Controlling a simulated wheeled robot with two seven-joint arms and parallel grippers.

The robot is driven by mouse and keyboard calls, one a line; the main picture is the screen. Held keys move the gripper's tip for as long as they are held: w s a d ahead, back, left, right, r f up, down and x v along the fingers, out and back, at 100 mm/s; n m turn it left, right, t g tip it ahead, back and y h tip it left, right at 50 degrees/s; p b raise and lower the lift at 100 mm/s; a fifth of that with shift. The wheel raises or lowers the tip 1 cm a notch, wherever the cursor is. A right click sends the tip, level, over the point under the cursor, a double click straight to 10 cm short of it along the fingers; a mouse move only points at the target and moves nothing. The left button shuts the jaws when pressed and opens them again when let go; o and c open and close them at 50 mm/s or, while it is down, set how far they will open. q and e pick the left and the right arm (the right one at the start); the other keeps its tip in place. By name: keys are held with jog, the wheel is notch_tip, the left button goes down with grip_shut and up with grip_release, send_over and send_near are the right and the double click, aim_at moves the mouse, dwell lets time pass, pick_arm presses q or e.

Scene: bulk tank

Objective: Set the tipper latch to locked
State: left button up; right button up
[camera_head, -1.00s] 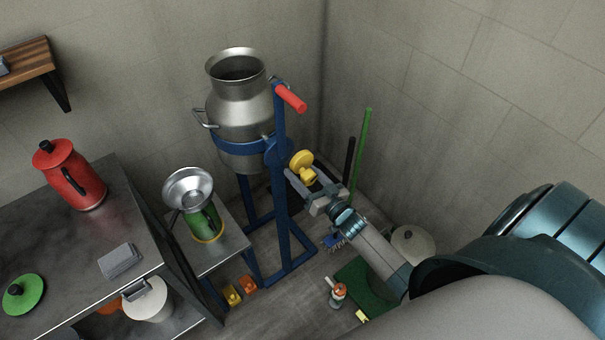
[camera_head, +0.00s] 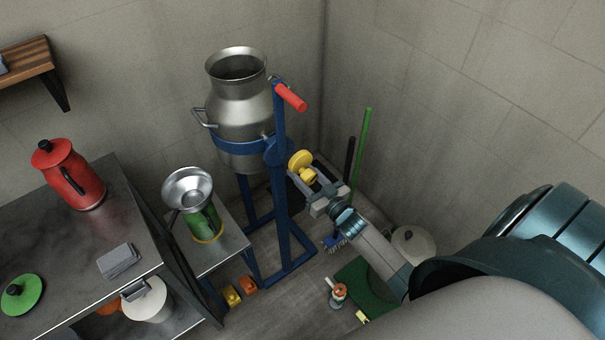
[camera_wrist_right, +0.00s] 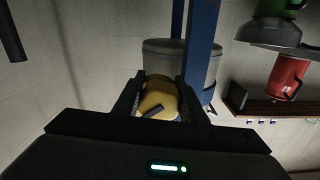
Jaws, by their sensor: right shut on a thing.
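A metal milk can (camera_head: 240,100) sits upright in a blue tipper frame (camera_head: 282,190) with a red handle (camera_head: 290,96) at its top. The yellow latch knob (camera_head: 300,159) is on the right side of the frame, below the red handle. My right gripper (camera_head: 313,185) reaches it from the lower right. In the right wrist view the yellow knob (camera_wrist_right: 158,98) sits between the two dark fingers of my right gripper (camera_wrist_right: 158,100), which is shut on it. The blue post (camera_wrist_right: 202,45) and the can (camera_wrist_right: 165,60) show behind it. My left gripper is not in view.
A dark counter (camera_head: 130,215) with a red jug (camera_head: 70,175) stands at the left. A small table (camera_head: 225,245) holds a green container with a metal funnel (camera_head: 188,188). Green (camera_head: 362,150) and black poles lean in the corner. Walls stand close behind and right.

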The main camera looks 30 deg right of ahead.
jog(key=n+b, duration=0.1)
jog(key=n, duration=0.4)
jog(key=shift+d, duration=0.1)
jog(key=n+b, duration=0.1)
jog(key=n, duration=0.4)
jog(key=shift+b, duration=0.3)
jog(key=o, duration=1.1)
jog(key=shift+c, duration=0.2)
jog(key=shift+d+r, duration=0.1)
jog(key=s+p, duration=0.2)
jog(key=s, duration=1)
jog(key=shift+d+p, duration=0.3)
jog(key=shift+d, duration=0.05)
